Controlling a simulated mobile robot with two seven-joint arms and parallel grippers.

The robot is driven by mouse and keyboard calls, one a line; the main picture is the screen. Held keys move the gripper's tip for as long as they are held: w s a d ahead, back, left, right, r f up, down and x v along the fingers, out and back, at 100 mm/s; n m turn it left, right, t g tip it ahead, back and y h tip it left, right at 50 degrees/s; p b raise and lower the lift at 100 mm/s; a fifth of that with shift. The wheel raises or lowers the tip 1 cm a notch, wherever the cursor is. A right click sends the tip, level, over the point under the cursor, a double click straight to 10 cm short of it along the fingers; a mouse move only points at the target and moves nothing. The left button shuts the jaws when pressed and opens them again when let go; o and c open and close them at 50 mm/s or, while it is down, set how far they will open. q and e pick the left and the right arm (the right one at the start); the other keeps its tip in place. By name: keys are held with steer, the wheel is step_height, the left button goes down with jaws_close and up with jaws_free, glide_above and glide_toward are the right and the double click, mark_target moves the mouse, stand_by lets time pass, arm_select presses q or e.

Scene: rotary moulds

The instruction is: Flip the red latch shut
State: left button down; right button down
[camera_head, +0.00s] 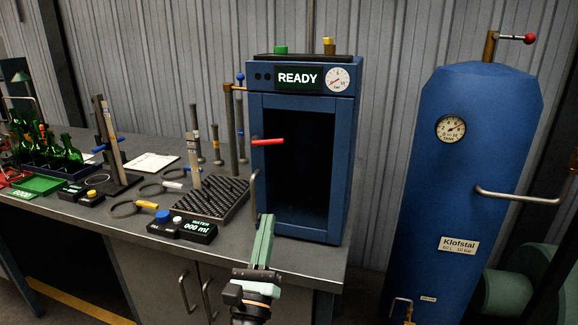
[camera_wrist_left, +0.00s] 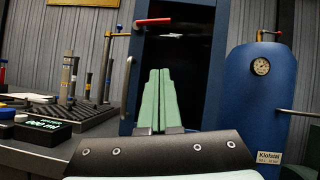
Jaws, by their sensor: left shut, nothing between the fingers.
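The red latch (camera_head: 268,141) is a short red lever on the left front edge of the blue cabinet (camera_head: 350,160). It sticks out roughly level, with its tip toward the right over the dark opening. In the left wrist view the red latch (camera_wrist_left: 154,21) shows above and left of the fingers. My left gripper (camera_head: 266,222) is shut and empty, in front of the lower part of the cabinet, below the latch and apart from it. Its green fingers also show together in the left wrist view (camera_wrist_left: 158,75). My right gripper is not in view.
A metal handle (camera_head: 254,192) stands at the cabinet's lower left. A blue tank (camera_head: 455,180) with a gauge stands to the right. A drip grate (camera_head: 210,203), a water meter box (camera_head: 182,226) and several tools crowd the bench to the left.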

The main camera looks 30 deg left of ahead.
mark_target(268, 141)
arm_select(q)
steer(key=shift+d+r, duration=0.1)
steer(key=shift+r, duration=0.3)
